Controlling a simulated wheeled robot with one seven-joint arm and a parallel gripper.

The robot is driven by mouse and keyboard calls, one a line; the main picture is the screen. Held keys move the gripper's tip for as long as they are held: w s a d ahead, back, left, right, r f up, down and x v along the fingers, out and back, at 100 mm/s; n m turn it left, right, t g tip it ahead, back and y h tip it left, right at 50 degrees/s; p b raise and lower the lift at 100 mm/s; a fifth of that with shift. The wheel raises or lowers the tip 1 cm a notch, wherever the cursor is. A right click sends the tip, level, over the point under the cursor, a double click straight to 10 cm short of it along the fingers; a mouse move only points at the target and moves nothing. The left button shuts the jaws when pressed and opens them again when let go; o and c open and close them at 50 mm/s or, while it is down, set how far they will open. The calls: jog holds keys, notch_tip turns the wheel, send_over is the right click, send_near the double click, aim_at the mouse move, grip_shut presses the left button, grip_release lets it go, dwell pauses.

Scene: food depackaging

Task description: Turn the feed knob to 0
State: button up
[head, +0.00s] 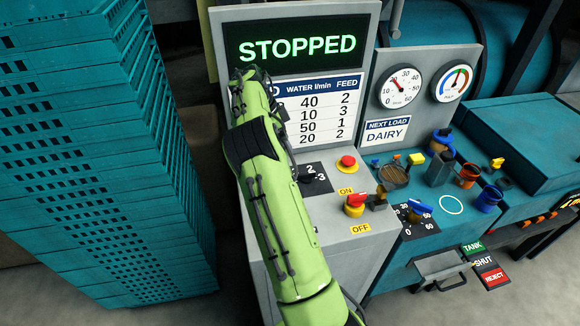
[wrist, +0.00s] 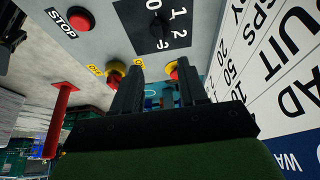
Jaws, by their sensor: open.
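The feed knob (wrist: 157,28) is a dark knob on a black dial plate (wrist: 133,32) marked 1, 2 and 3 at the top of the wrist view. In the head view my arm hides the fingers.
A red STOP button (wrist: 80,19) is near the dial. A red-and-yellow ON button (head: 347,163) and OFF switch (head: 355,204) stand right of my arm. A STOPPED screen (head: 297,47) and a settings table (head: 322,110) rise behind. A blue-handled dial (head: 415,212) is further right.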

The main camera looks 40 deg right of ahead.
aim_at(305, 173)
jog(key=x, duration=1.5)
jog(key=shift+s+d, duration=0.15)
jog(key=shift+s, duration=0.1)
jog(key=shift+d+f, duration=0.1)
jog(key=shift+f, duration=0.2)
grip_shut()
